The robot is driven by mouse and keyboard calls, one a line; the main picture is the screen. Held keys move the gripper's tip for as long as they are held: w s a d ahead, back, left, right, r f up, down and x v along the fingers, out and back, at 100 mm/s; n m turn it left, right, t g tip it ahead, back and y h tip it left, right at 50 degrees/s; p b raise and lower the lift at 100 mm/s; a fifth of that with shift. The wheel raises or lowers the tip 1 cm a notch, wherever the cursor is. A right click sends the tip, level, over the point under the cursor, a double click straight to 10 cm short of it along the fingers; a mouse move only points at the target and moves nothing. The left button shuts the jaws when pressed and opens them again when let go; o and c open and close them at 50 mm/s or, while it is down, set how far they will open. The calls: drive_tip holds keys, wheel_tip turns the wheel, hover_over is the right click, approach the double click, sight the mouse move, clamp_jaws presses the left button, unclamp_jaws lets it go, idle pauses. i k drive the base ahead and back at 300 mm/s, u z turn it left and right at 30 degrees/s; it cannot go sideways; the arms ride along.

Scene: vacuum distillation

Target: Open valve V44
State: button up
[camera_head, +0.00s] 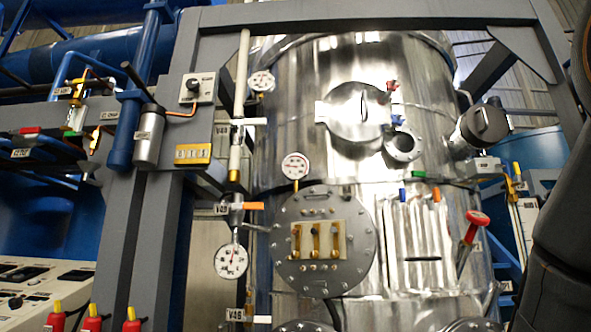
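No tag that I can read clearly as V44 shows. On the vertical pipe left of the steel vessel, a valve with an orange handle (253,206) sits beside a small tag (222,209) that starts with V4; its last digit is too small to tell. Another V4-type tag (222,130) is higher on the same pipe, and a tag that seems to read V46 (236,314) is lower. A red-handled valve (477,217) is on the vessel's right side. My gripper is not in view; a dark part at the right edge seems to be my arm.
The large steel vessel (410,170) fills the middle, with round flanges and gauges (232,261). Grey frame posts (118,250) stand at left. A control panel (40,285) and several red-and-yellow items (92,318) are at lower left.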

sight(262, 121)
drive_tip(key=u, duration=0.95)
